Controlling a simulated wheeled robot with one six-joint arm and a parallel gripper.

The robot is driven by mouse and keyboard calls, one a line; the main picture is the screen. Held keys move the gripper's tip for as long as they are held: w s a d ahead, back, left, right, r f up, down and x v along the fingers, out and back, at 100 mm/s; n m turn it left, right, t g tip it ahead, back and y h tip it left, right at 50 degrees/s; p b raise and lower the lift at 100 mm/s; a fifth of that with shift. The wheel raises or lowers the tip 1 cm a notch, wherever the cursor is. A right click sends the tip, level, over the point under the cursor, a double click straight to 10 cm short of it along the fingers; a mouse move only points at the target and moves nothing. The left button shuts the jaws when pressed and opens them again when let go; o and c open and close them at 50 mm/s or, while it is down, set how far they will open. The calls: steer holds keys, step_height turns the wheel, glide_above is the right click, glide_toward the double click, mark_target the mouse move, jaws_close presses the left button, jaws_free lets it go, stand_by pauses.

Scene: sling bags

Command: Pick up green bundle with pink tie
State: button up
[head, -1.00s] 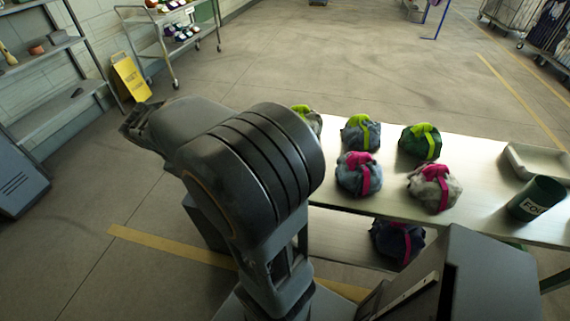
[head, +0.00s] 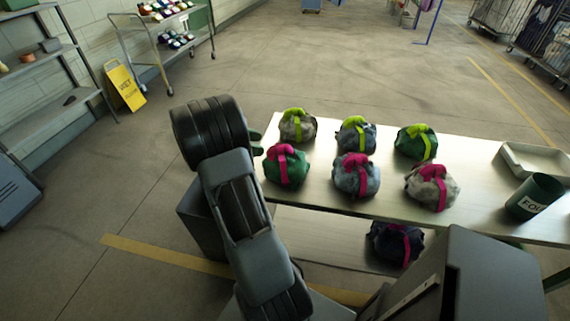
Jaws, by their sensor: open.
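The green bundle with a pink tie (head: 291,172) sits at the front left of the table's top, near its left end. My gripper (head: 257,143) shows only in part behind my arm, just left of and slightly behind that bundle in the picture. Its jaws are open and hold nothing that I can see. I see a small gap between the visible finger and the bundle. A green bundle with a lime tie (head: 416,144) is in the back row at right.
Grey bundles with lime ties (head: 297,127) (head: 356,137) and pink ties (head: 356,178) (head: 432,188) stand close by on the table (head: 480,185). A dark green bin (head: 535,198) and a pale tray (head: 532,161) are at right. A dark bundle (head: 394,243) lies on the lower shelf.

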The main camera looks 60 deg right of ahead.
mark_target(277, 146)
steer(key=shift+p+x, duration=0.3)
steer(key=shift+x, duration=3)
steer(key=shift+w+d+r, duration=0.1)
steer(key=shift+c, duration=0.3)
jaws_close()
